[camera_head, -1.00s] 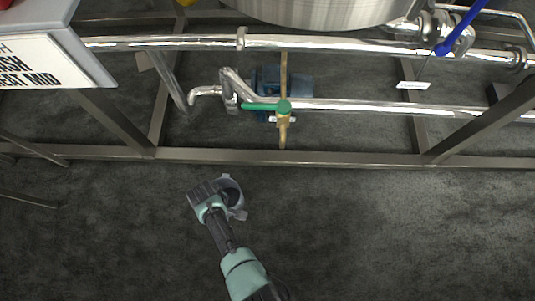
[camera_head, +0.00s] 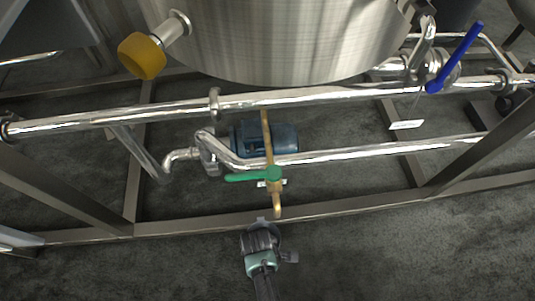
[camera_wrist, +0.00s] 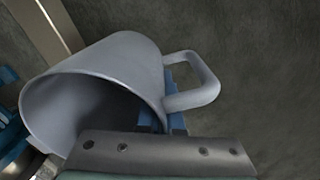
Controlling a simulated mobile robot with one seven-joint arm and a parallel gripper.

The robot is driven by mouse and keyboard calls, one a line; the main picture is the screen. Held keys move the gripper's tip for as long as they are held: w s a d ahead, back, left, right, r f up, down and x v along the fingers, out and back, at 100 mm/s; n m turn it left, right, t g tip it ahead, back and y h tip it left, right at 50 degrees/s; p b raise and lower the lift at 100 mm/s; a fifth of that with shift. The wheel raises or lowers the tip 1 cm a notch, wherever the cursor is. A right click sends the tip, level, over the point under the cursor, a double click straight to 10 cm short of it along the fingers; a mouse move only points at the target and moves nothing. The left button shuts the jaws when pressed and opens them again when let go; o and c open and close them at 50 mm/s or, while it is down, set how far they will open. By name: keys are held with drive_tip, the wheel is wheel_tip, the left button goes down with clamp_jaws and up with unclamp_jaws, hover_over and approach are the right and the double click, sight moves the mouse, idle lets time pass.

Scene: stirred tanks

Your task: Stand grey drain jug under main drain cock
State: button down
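The grey drain jug (camera_wrist: 130,62) fills the left and middle of the wrist view, its mouth facing lower left and its handle to the right. My gripper (camera_wrist: 165,112) has its blue fingers at the jug's wall beside the handle and looks shut on it. In the head view my gripper (camera_head: 262,238) is just in front of the lower frame rail, hiding most of the jug. The main drain cock (camera_head: 272,177), brass with a green lever, is just beyond and above it. Its spout points down near the rail. The gap between jug and spout is unclear.
The lower frame rail (camera_head: 340,205) runs across in front of the pipes. A blue pump (camera_head: 275,138) sits behind the cock. The steel tank (camera_head: 290,40) with a yellow-capped outlet (camera_head: 141,56) hangs above. A blue-handled valve (camera_head: 455,58) is at right. The front floor (camera_head: 400,255) is clear.

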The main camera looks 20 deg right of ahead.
drive_tip(key=shift+s+d+b, duration=0.2)
drive_tip(key=shift+d+b, duration=0.05)
drive_tip(key=shift+d, duration=0.5)
drive_tip(key=shift+s+d+b, duration=0.2)
drive_tip(key=shift+d+b, duration=0.05)
drive_tip(key=shift+d, duration=0.5)
wheel_tip(320, 180, down, 4)
drive_tip(key=b, duration=0.3)
drive_tip(key=shift+d+r+b, duration=0.1)
drive_tip(key=shift+r+b, duration=0.05)
drive_tip(key=shift+b, duration=0.25)
drive_tip(key=shift+r, duration=0.15)
drive_tip(key=c, duration=1.5)
unclamp_jaws()
drive_tip(key=shift+f, duration=0.2)
drive_tip(key=o, duration=0.4)
wheel_tip(320, 180, up, 12)
drive_tip(key=p, duration=0.9)
drive_tip(key=shift+r, duration=0.2)
